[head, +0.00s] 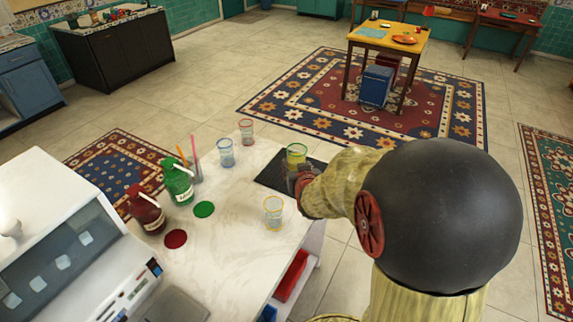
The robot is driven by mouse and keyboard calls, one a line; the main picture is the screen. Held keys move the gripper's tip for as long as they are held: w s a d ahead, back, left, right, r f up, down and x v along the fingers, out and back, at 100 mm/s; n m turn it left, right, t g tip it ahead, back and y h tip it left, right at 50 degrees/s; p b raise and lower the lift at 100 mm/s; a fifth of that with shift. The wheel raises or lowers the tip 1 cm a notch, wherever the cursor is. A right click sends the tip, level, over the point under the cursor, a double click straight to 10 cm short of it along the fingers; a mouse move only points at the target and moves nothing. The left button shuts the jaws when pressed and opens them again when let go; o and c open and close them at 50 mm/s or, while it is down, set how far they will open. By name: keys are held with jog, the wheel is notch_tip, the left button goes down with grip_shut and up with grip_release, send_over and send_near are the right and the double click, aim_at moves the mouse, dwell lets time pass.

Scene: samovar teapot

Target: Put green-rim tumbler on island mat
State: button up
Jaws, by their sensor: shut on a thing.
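The green-rim tumbler (296,153) is a clear glass with a green and yellow rim. It looks upright, at the dark mat on the white counter. My gripper (294,178) is shut on the tumbler; its fingers and the glass's lower part are partly hidden by each other and by my wrist. The black mat (268,172) lies flat near the counter's right edge, partly covered by my arm. I cannot tell whether the tumbler's base touches the mat.
A yellow-rim tumbler (273,214) stands in front of the mat. A blue-rim tumbler (226,154) and a red-rim tumbler (247,132) stand behind it to the left. Green (177,180) and red (146,211) bottles, a cup with straws (195,168) and round coasters are further left.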

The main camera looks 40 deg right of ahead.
jog(key=b+x, duration=0.1)
jog(key=x, duration=0.4)
jog(key=s+d+f+b+x, duration=0.1)
jog(key=b+x, duration=0.1)
jog(key=x, duration=0.3)
jog(key=s+f+b+x, duration=0.1)
jog(key=x, duration=0.4)
jog(key=shift+w+d+f+b, duration=0.2)
jog(key=shift+d+b, duration=0.15)
jog(key=shift+d, duration=0.2)
jog(key=shift+w+d+f, duration=0.15)
jog(key=shift+d+f, duration=0.05)
jog(key=shift+f, duration=0.1)
jog(key=shift+f+b, duration=0.6)
jog(key=shift+f, duration=0.95)
jog(key=shift+f, duration=0.1)
jog(key=o, duration=0.7)
jog(key=shift+f, duration=0.15)
jog(key=o, duration=0.4)
jog(key=shift+o, duration=0.4)
